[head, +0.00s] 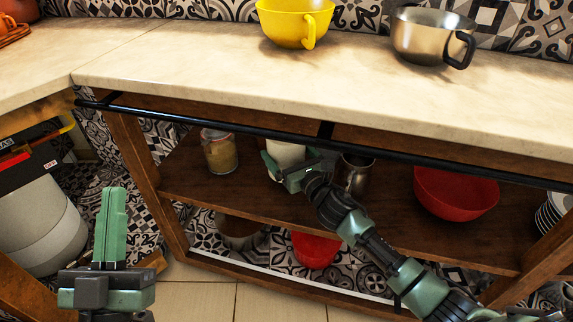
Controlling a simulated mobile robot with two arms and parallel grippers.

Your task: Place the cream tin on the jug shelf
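The cream tin (287,151) is a pale cylinder on or just above the upper shelf (225,190) of the open unit, under the worktop. My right gripper (291,164) reaches in from the right, with its fingers at the tin's front and sides. They hide the tin's lower part, so I cannot tell whether they grip it or whether its base touches the board. A dark metal jug (355,172) stands on the same shelf, right of the tin. My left gripper (112,225) is at the lower left, pointing up, empty, its fingers together.
A glass jar (220,152) stands left of the tin and a red bowl (455,194) at the right. A black rail (230,125) crosses above the shelf opening. A pot (242,232) and a red bowl (316,250) are below. Bare shelf lies between jug and right-hand bowl.

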